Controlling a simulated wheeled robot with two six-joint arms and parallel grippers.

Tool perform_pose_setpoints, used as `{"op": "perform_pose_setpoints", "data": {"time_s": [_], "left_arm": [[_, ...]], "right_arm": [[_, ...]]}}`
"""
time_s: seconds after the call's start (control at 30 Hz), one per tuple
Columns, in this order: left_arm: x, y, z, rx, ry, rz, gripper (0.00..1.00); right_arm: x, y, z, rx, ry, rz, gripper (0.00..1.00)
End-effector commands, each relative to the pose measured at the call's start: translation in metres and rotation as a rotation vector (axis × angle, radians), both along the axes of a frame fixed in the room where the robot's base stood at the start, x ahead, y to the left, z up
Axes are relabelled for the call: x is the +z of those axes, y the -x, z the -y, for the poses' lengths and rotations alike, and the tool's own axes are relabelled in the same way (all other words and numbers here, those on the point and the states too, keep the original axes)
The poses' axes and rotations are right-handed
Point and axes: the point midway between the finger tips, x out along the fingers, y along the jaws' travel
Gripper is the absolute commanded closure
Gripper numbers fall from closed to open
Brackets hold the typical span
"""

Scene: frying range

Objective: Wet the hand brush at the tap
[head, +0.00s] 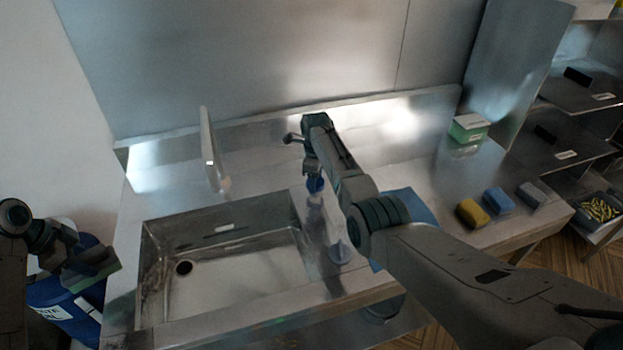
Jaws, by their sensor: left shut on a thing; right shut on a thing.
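The tap (209,150) is a tall, slim metal spout standing behind the left part of the steel sink (220,262). My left gripper (75,258) is at the far left, outside the sink, shut on a dark block with a greenish lower edge (100,276). This may be the hand brush, but its bristles cannot be made out. My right gripper (314,168) is shut, pointing down near the sink's back right corner, on a small item with a blue part (316,184). My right gripper and arm hide much of that item.
A blue drum (65,312) stands under my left gripper. Right of the sink are a blue cloth or mat (410,205), yellow (472,213), blue (498,200) and grey (531,194) blocks, and a green-and-white box (468,127). Shelves stand far right.

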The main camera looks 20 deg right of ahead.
Motion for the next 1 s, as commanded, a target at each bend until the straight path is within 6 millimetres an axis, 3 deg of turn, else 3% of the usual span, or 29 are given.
{"op": "perform_pose_setpoints", "data": {"time_s": [0.27, 1.0], "left_arm": [[0.005, 0.0, 0.0, 0.0, 0.0, 0.001, 1.0], [0.02, 0.0, 0.0, 0.0, 0.0, 0.0, 1.0]], "right_arm": [[0.003, -0.001, 0.001, 0.096, 0.001, 0.003, 0.73], [0.004, -0.003, 0.001, 0.635, 0.001, 0.005, 0.73]]}}
